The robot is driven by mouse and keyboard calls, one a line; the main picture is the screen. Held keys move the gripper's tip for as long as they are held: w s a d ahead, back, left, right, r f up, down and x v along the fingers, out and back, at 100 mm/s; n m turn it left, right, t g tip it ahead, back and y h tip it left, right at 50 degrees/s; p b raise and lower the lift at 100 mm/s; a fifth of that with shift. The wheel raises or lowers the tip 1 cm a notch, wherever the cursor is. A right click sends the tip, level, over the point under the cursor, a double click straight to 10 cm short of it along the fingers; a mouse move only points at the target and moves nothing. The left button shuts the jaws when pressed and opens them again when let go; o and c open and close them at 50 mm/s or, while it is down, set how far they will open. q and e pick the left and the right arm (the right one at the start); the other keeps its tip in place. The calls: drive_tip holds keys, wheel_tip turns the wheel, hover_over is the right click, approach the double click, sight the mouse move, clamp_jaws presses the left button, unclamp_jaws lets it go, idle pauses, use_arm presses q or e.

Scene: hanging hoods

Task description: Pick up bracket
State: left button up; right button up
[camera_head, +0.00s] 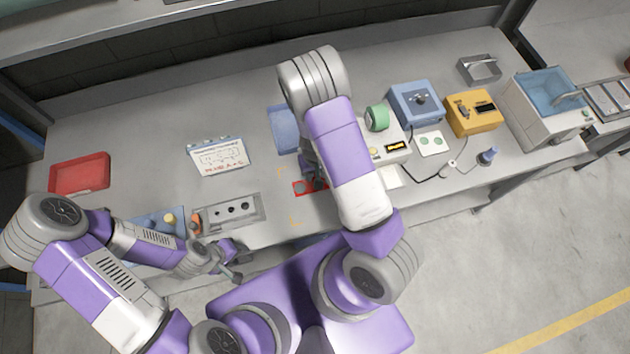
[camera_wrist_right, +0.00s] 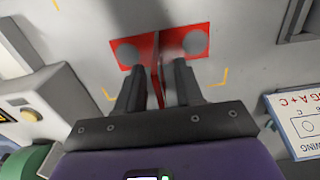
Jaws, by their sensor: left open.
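The red bracket (camera_head: 300,187) lies on the bench near its front middle, partly hidden by my right arm. In the right wrist view the bracket (camera_wrist_right: 127,52) has two grey round spots and an upright red flange. My right gripper (camera_wrist_right: 160,75) is over it, with one finger on each side of the flange. The fingers look apart, with gaps beside the flange. In the head view the right gripper (camera_head: 313,180) is mostly hidden under its arm. My left gripper (camera_head: 230,262) is open and empty at the front edge, left of the bracket.
A grey block with holes (camera_head: 250,210) and a blue holder (camera_head: 150,220) stand near my left gripper. A drawing board (camera_head: 218,156) and a red tray (camera_head: 80,174) are behind. Blue (camera_head: 415,101) and yellow (camera_head: 473,113) boxes stand right.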

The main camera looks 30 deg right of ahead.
drive_tip(key=shift+f, duration=0.2)
clamp_jaws()
idle(1.3)
